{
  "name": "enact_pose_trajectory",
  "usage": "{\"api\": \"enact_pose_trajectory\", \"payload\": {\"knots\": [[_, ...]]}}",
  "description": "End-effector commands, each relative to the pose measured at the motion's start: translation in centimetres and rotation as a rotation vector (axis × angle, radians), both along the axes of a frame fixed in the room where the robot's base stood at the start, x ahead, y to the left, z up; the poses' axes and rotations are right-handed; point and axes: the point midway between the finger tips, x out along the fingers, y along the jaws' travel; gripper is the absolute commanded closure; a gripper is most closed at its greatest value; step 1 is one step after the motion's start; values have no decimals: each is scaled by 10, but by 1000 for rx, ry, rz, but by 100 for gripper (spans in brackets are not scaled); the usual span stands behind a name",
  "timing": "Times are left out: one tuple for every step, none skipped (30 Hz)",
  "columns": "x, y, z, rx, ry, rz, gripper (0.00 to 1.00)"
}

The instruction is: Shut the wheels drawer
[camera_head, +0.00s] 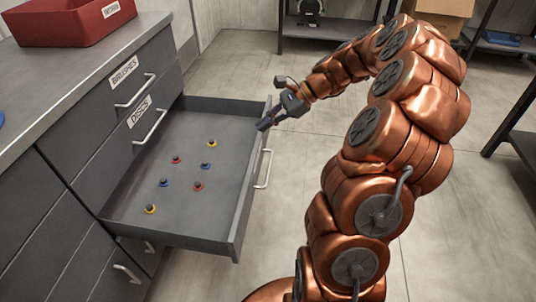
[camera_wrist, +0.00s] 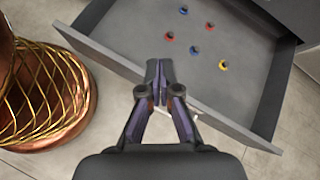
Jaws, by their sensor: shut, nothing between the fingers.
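The open drawer (camera_head: 228,235) is pulled far out of the grey cabinet, below the drawer labelled DISCS. Its own label is not in view. Several small red, blue and yellow pieces with dark centres lie on its floor; they also show in the wrist view. Its bar handle (camera_head: 265,168) is on the outer face of its front panel. My gripper (camera_head: 266,124) is shut and empty, near the far end of the drawer's front panel. In the wrist view my gripper's fingertips (camera_wrist: 158,68) overlap the drawer front's edge (camera_wrist: 225,122); I cannot tell whether they touch it.
A red bin (camera_head: 75,22) stands on the countertop (camera_head: 30,90). Dark shelves (camera_head: 325,30) stand at the back, with a cardboard box (camera_head: 440,6). The floor beyond the drawer is clear.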

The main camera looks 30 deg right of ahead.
Motion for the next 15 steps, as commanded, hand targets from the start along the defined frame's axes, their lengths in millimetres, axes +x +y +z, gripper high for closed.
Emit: {"api": "enact_pose_trajectory", "payload": {"knots": [[6,-26,-30,38,20,-80,100],[8,-39,-40,59,32,-123,100],[10,-55,-53,88,48,-177,100],[11,-68,-62,108,58,-218,100],[12,-81,-70,124,66,-256,100],[13,-96,-80,147,78,-304,100],[12,-106,-88,163,86,-335,100],[12,-115,-95,179,96,-364,100],[11,-126,-102,196,105,-397,100],[10,-134,-107,206,110,-420,100],[9,-140,-111,216,114,-440,100],[9,-147,-115,224,118,-460,100],[8,-152,-117,231,121,-473,100],[8,-155,-119,236,124,-483,100],[8,-158,-121,241,127,-493,100]]}}
